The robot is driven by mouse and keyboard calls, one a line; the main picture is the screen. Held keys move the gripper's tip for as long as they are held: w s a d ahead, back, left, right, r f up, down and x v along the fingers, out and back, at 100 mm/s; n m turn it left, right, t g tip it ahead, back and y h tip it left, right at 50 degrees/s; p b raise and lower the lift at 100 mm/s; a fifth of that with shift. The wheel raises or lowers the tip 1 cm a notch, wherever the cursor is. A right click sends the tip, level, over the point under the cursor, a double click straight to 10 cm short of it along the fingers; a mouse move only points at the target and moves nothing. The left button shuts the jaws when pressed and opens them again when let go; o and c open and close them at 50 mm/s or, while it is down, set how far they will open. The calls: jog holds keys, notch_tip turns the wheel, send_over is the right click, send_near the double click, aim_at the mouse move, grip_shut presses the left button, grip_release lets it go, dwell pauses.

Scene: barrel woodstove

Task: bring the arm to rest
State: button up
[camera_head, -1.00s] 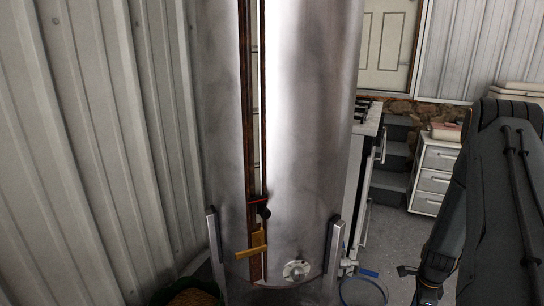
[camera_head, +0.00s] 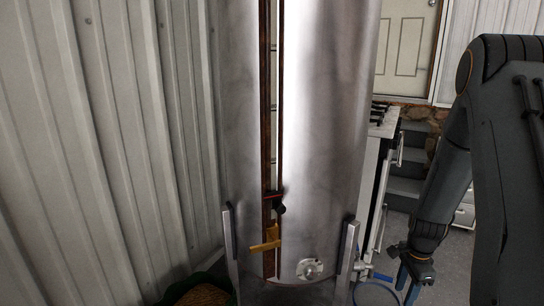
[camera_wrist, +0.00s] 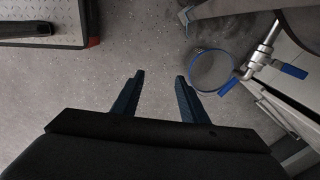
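My gripper (camera_wrist: 158,85) is open and empty in the wrist view, its two blue-lined fingers well apart above the grey floor. In the head view my gripper (camera_head: 408,285) hangs pointing down at the lower right, partly cut by the bottom edge. My arm is bent, with its upper links filling the right side of that view. Nothing is held between the fingers.
A tall metal tank (camera_head: 325,130) on legs stands in the middle, close left of my gripper. A valve with blue handles (camera_wrist: 262,60) and a blue hoop (camera_wrist: 212,70) lie right of the fingers. Corrugated wall (camera_head: 100,150) closes the left. Steps (camera_head: 405,175) stand behind.

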jog(key=s+a+r+n+b, duration=0.1)
jog(key=a+r+n+b, duration=0.1)
jog(key=a+r+n, duration=0.6)
jog(key=s+a+r+n+b, duration=0.2)
jog(key=a+r, duration=0.5)
jog(key=a, duration=0.6)
jog(key=s+a+r+n+b, duration=0.25)
jog(key=s+a+n, duration=0.35)
jog(key=s, duration=0.3)
jog(key=s+a+r+n+b, duration=0.1)
jog(key=s+a+r+n, duration=0.3)
jog(key=s+a+n, duration=0.3)
jog(key=s+d+r+m+p, duration=0.1)
jog(key=d+r+m+p, duration=0.3)
jog(key=d+r+p, duration=0.6)
jog(key=r+p, duration=0.1)
jog(key=p, duration=0.9)
jog(key=shift+s+d+r+p, duration=0.2)
jog(key=shift+s+r+p, duration=0.1)
jog(key=shift+p, duration=0.1)
jog(key=shift+c, duration=1.1)
jog(key=shift+d+m, duration=0.1)
jog(key=shift+m, duration=0.2)
